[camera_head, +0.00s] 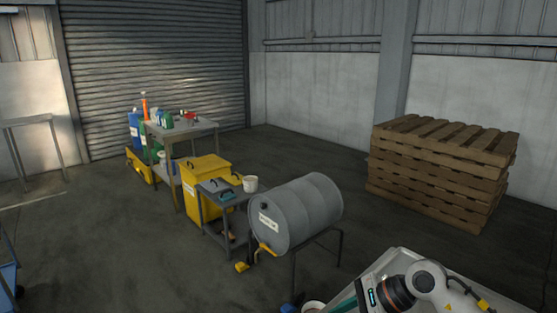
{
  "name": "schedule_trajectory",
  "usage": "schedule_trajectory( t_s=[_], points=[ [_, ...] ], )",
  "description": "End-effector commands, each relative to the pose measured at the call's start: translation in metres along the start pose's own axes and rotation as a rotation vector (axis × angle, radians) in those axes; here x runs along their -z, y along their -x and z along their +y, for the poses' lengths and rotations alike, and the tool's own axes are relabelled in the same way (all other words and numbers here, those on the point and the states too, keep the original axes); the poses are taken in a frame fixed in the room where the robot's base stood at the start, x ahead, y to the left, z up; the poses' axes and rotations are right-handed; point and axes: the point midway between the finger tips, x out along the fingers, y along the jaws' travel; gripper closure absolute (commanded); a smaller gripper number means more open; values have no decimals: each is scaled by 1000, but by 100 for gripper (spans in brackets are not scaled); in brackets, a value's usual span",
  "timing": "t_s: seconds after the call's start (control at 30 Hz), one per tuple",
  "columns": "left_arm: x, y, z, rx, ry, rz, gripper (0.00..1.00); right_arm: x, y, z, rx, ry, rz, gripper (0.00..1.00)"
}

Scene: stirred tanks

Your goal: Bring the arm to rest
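My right arm (432,283) shows at the bottom right, with a white link and a dark joint with an orange ring. A dark block with a small cyan light, perhaps the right gripper's body (371,296), is at its left end. No fingertips can be made out, and the lower part is cut off by the picture's edge. My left arm and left gripper are not in view.
The arm is over a pale-edged table or tray (405,254). A grey drum (300,213) lies on a stand ahead. Beyond are a small grey cart (223,191), a yellow bin (207,168) and a workbench (183,129). Stacked pallets (440,168) stand right. Floor at left centre is clear.

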Motion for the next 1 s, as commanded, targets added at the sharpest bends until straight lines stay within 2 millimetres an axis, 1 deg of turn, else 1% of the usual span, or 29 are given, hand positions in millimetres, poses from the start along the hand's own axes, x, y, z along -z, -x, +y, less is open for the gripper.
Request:
schedule_trajectory(
  t_s=[0.03, 0.1, 0.17, 0.2, 0.27, 0.3, 0.37, 0.4, 0.47, 0.5, 0.57, 0.6, 0.67, 0.7, 0.77, 0.8, 0.83, 0.87, 0.9, 0.97, 1.0],
  points=[
    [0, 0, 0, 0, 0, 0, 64, 28, -13, -10, -16, -65, 161, 63],
    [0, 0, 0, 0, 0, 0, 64, 65, -17, -17, -44, -181, 381, 63],
    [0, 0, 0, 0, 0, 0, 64, 92, -13, -19, -66, -299, 565, 63],
    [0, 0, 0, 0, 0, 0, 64, 108, -7, -19, -78, -387, 685, 63],
    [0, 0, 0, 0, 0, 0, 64, 124, 5, -18, -94, -535, 859, 63],
    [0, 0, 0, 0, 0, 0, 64, 130, 16, -14, -105, -641, 971, 63],
    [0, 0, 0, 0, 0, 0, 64, 133, 31, -9, -120, -810, 1129, 63],
    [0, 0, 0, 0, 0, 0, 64, 131, 42, -5, -131, -930, 1231, 63],
    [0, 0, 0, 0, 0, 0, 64, 120, 56, 2, -147, -1121, 1374, 63],
    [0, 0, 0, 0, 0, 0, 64, 108, 64, 5, -160, -1254, 1463, 63],
    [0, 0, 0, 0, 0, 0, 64, 85, 73, 8, -183, -1460, 1586, 63],
    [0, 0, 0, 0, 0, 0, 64, 67, 77, 8, -201, -1603, 1660, 63],
    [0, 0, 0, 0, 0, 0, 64, 36, 78, 4, -232, -1823, 1758, 63],
    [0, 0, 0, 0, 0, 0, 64, 15, 76, -2, -258, -1975, 1814, 63],
    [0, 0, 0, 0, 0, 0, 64, -18, 70, -16, -306, -2207, 1884, 63],
    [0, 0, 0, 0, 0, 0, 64, -40, 64, -28, -345, -2364, 1918, 63],
    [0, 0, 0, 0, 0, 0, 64, -55, 58, -40, 370, 2436, -1900, 63],
    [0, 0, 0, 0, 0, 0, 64, -69, 52, -52, 380, 2389, -1790, 63],
    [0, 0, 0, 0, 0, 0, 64, -85, 44, -70, 394, 2326, -1656, 63],
    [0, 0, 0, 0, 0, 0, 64, -104, 32, -96, 413, 2240, -1480, 63],
    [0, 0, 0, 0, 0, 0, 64, -114, 25, -114, 428, 2188, -1381, 63]
  ],
)
